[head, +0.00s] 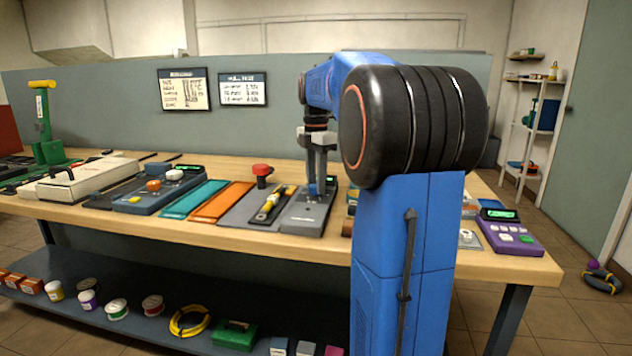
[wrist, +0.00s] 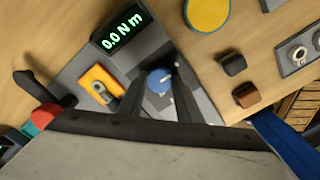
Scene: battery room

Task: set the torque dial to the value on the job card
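The torque tester with the blue torque dial (wrist: 160,80) stands on the bench; the dial has a white pointer mark. Its display (wrist: 124,29) reads 0.0 N m in green. My gripper (wrist: 159,73) is over the dial, with one dark finger on each side of it; the fingers stand apart, and I cannot tell whether they touch it. In the head view my gripper (head: 318,186) points straight down at the grey tester (head: 303,214). Two printed cards hang on the grey panel, a left one (head: 184,89) and a right one (head: 243,89); their text is too small to read.
A yellow and black tool (head: 270,204) lies left of the tester, and a red-topped knob (head: 262,170) stands behind it. A black block (wrist: 232,64) and a brown block (wrist: 246,95) lie close on the other side. A purple device (head: 510,236) sits at the bench's right end.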

